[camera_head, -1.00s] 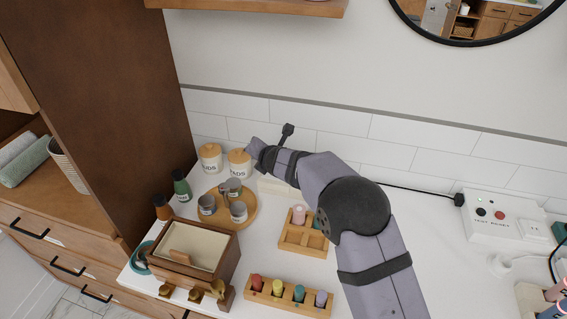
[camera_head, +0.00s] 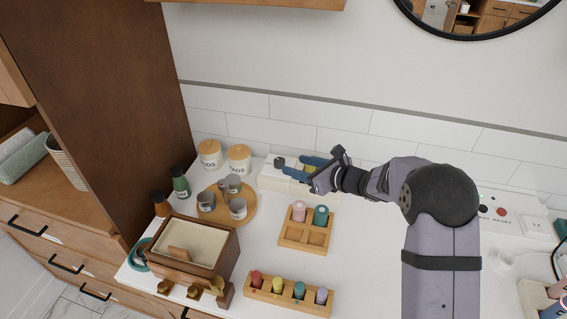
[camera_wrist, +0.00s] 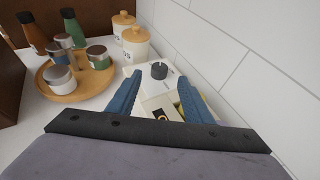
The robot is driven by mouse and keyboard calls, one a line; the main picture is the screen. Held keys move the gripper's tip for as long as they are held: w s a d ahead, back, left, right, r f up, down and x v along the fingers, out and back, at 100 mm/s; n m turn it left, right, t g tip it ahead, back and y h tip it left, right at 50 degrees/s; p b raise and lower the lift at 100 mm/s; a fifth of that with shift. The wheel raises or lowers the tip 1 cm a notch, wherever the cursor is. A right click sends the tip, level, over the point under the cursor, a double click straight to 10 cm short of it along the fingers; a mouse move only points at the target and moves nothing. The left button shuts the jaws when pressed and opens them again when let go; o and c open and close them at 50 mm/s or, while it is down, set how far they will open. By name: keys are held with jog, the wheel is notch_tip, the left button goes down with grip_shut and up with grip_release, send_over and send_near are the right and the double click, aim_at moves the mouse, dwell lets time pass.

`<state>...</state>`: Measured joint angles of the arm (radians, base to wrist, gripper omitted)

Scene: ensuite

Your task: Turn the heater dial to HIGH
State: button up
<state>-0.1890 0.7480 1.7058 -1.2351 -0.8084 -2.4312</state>
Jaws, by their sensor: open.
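The heater is a low white box (camera_head: 268,180) against the tiled wall. Its dark round dial (camera_head: 279,162) stands on top near the left end. In the wrist view the dial (camera_wrist: 159,70) is just beyond my fingertips, between their lines, and not touched; its setting marks are too small to read. My gripper (camera_head: 295,167) reaches from the right over the box, its blue fingers apart and empty, pointing left toward the dial. In the wrist view the open gripper (camera_wrist: 161,82) frames part of the white heater top (camera_wrist: 140,70). My gripper hides the box's right part.
Lidded jars (camera_head: 239,160) and a round wooden tray with cups (camera_head: 246,210) stand left of the heater. Wooden holders (camera_head: 303,240) with small colored bottles stand in front. A white test/reset box (camera_head: 507,215) lies right. Open counter (camera_head: 365,270) shows between.

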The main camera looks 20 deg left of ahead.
aim_at(281, 161)
jog(key=shift+p+x, duration=1.4)
jog(key=shift+x, duration=2.25)
jog(key=c, duration=1.1)
